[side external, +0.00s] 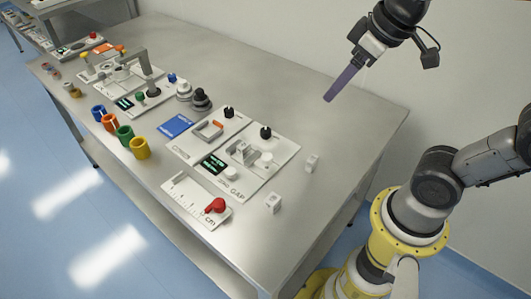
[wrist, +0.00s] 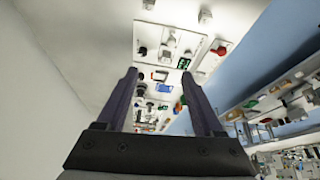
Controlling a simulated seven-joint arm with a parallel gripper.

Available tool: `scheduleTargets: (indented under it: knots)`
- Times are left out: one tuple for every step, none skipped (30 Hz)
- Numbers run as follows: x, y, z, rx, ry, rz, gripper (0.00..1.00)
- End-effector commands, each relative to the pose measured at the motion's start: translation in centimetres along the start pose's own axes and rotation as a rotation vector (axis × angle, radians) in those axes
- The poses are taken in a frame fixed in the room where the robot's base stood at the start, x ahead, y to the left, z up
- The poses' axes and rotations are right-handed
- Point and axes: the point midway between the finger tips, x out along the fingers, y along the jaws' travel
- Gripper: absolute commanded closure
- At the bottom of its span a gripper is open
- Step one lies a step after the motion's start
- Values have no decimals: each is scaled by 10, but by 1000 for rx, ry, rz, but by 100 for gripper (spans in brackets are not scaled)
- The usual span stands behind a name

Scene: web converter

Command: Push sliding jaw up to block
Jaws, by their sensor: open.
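The pale panel marked GAP (side external: 238,188) lies on the steel table in the side external view. It carries a grey upright fixture (side external: 243,153) with a round white knob (side external: 267,158) beside it; which part is the sliding jaw is too small to tell. Two small white blocks, one (side external: 312,162) and another (side external: 273,203), stand apart on the bare table to the right of the panel. My gripper (side external: 328,98) is up in the air above the table's back edge, away from the panel. In the wrist view my gripper (wrist: 159,76) has its dark purple fingers apart with nothing held.
The table's right end (side external: 365,135) is clear.

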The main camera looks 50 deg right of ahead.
Motion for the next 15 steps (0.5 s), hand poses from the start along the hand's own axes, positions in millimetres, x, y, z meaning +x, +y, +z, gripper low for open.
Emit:
scheduleTargets:
  knots:
    - [9, -1, -15, -16, -37, -7, 31]
    - [13, -2, -23, -25, -54, -10, 31]
    - [21, -3, -33, -38, -78, -15, 31]
    - [27, -4, -40, -48, -97, -19, 31]
    - [34, -5, -47, -57, -116, -22, 31]
    - [43, -7, -56, -68, -141, -27, 31]
    - [51, -8, -62, -76, -161, -30, 31]
    - [59, -10, -68, -85, -180, -34, 31]
    - [71, -12, -75, -95, -207, -39, 31]
    - [80, -14, -80, -103, -228, -42, 31]
    - [88, -16, -84, -110, -247, -45, 31]
    - [101, -19, -88, -118, -274, -49, 31]
    - [110, -21, -90, -124, -293, -52, 31]
    - [118, -23, -92, -130, -312, -55, 31]
    - [128, -25, -93, -135, -333, -58, 31]
